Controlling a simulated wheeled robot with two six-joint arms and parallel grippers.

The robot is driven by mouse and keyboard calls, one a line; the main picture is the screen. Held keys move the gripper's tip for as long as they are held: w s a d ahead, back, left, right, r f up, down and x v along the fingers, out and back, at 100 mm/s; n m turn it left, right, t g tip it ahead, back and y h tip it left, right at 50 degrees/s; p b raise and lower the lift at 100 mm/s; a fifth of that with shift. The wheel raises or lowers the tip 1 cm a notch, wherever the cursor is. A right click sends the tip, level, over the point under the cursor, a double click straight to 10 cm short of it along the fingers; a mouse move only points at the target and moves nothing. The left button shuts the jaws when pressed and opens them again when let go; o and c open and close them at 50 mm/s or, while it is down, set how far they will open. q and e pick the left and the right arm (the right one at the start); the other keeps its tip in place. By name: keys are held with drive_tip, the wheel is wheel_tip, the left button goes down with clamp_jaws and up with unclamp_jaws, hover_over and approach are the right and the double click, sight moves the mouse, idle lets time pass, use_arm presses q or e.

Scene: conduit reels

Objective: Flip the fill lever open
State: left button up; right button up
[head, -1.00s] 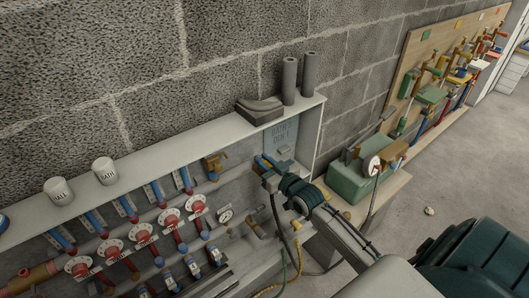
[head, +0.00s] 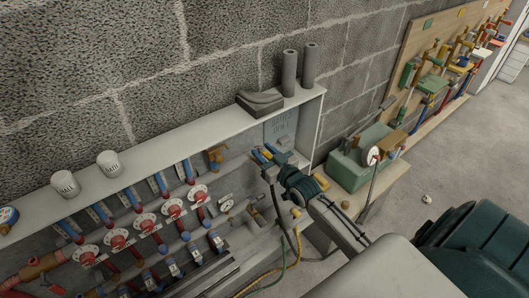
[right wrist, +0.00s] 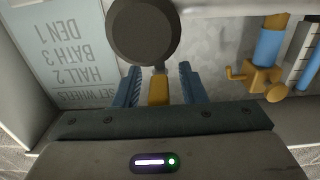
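In the right wrist view a yellow handle (right wrist: 158,92), which looks like the fill lever, stands between the two blue fingers of my right gripper (right wrist: 160,88). The fingers are open, with a gap on each side of the handle. A dark round disc (right wrist: 145,32) covers the handle's far end. In the head view my right gripper (head: 267,156) reaches into the right end of the manifold cabinet (head: 316,120), and the yellow shows small between its fingers. Whether the lever is flipped cannot be told. My left gripper is not in view.
A brass valve (head: 215,157) is left of my gripper; it also shows in the right wrist view (right wrist: 262,78). Red wheels (head: 172,207) line the manifold. A sign (right wrist: 85,55) is on the cabinet's side. A green box (head: 350,170) stands on the bench at right.

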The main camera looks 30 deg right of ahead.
drive_tip(key=shift+s+r+p, duration=0.1)
drive_tip(key=shift+s+p, duration=0.35)
drive_tip(key=shift+p, duration=0.05)
drive_tip(key=s+p, duration=0.4)
drive_tip(key=p, duration=0.1)
drive_tip(key=shift+s+d+r, duration=0.15)
drive_tip(key=shift+s+r, duration=0.05)
drive_tip(key=shift+s, duration=0.05)
drive_tip(key=s, duration=0.1)
drive_tip(key=s+p, duration=0.1)
drive_tip(key=s, duration=0.3)
drive_tip(key=shift+s+d+f+p, duration=0.2)
drive_tip(key=shift+f+p, duration=0.1)
